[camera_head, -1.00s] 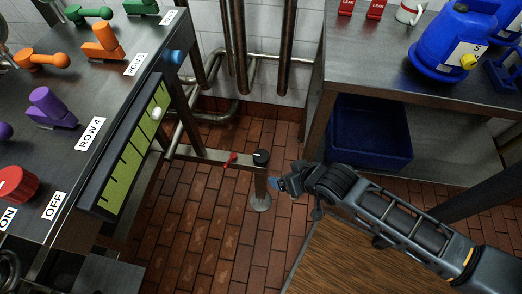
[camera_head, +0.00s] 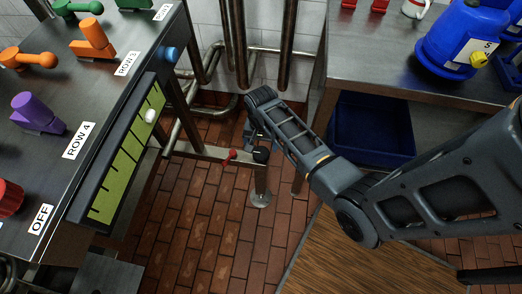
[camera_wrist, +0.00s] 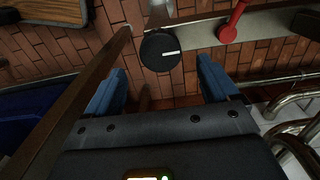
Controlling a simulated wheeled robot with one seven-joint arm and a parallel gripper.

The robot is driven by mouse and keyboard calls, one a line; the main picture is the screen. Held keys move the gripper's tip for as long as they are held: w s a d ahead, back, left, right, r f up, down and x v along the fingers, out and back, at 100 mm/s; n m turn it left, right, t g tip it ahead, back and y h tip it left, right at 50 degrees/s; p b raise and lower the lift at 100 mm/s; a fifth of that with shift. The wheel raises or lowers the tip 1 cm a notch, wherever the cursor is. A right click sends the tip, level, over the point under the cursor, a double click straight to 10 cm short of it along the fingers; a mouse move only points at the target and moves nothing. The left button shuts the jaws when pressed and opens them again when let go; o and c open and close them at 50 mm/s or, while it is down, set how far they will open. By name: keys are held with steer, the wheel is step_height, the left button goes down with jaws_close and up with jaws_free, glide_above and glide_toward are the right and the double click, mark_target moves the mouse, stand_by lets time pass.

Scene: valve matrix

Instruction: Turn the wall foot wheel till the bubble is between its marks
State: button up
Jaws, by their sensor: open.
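The foot wheel is a round black knob with a white line (camera_head: 261,155), on a low metal bar above a floor foot. In the wrist view the black knob (camera_wrist: 161,52) lies just beyond and between my two blue fingertips, with no contact visible. My gripper (camera_wrist: 160,84) is open and empty. In the head view my gripper (camera_head: 256,136) is over the knob's far side, partly hidden by my arm. The level is a yellow-green strip (camera_head: 118,165) with dark marks on the bench side. Its white bubble (camera_head: 151,116) sits near the far, upper end.
A red lever (camera_head: 230,155) is on the bar beside the knob, and shows at upper right in the wrist view (camera_wrist: 232,24). Pipes (camera_head: 215,110) run along the wall behind. A steel table (camera_head: 345,77) with a blue bin (camera_head: 372,132) below stands right.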

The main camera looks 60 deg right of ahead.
mark_target(261, 153)
step_height(261, 153, down, 6)
steer(key=shift+r+b, duration=0.15)
steer(key=shift+b, duration=0.35)
steer(key=shift+c, duration=0.2)
steer(key=c, duration=1)
